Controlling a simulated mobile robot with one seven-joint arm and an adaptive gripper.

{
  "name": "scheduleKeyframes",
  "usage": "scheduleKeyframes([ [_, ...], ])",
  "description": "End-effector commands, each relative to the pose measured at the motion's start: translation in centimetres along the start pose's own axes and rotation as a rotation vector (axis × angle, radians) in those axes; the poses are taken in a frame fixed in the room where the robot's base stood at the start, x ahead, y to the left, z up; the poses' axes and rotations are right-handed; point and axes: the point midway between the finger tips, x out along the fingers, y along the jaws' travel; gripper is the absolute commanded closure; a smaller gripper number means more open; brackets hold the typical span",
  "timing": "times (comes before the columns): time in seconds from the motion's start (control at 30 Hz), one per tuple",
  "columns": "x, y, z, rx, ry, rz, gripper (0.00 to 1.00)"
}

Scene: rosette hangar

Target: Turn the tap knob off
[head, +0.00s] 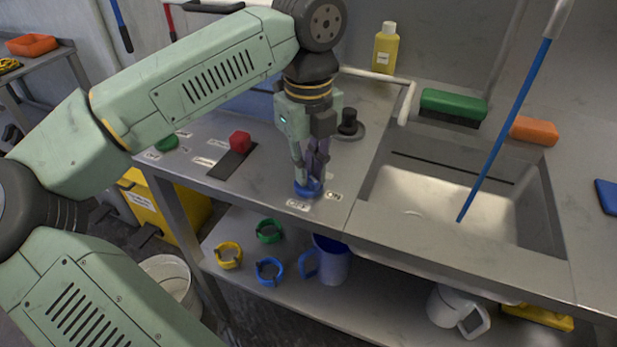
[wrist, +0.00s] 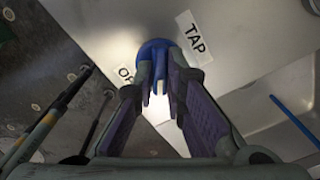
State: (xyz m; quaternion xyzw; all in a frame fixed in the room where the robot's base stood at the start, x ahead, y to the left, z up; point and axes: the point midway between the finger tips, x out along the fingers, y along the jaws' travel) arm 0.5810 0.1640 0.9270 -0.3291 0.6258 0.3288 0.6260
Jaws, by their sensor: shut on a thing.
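The blue tap knob (head: 309,191) sits on the front of the steel counter, among small white labels. My gripper (head: 310,176) points down onto it from above, with its fingers shut on the knob. In the wrist view the round blue knob (wrist: 152,46) shows between and beyond the purple finger pads (wrist: 159,85). The pale tap spout (head: 405,100) reaches towards the sink. I cannot tell whether water runs.
A red knob (head: 240,142) on a dark plate and a green knob (head: 167,143) are left along the counter. The sink (head: 440,190) is right, with a blue-handled pole (head: 505,130) leaning in it. A yellow bottle (head: 385,48) and green brush (head: 453,104) stand behind.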

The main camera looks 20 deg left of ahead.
Motion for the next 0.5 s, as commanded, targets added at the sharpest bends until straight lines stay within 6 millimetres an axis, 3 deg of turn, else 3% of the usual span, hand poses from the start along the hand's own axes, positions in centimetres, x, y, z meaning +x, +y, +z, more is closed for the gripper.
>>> scheduleKeyframes([
  [0.5, 0.16, -0.02, 0.03, 0.489, -0.001, 0.000, 1.00],
])
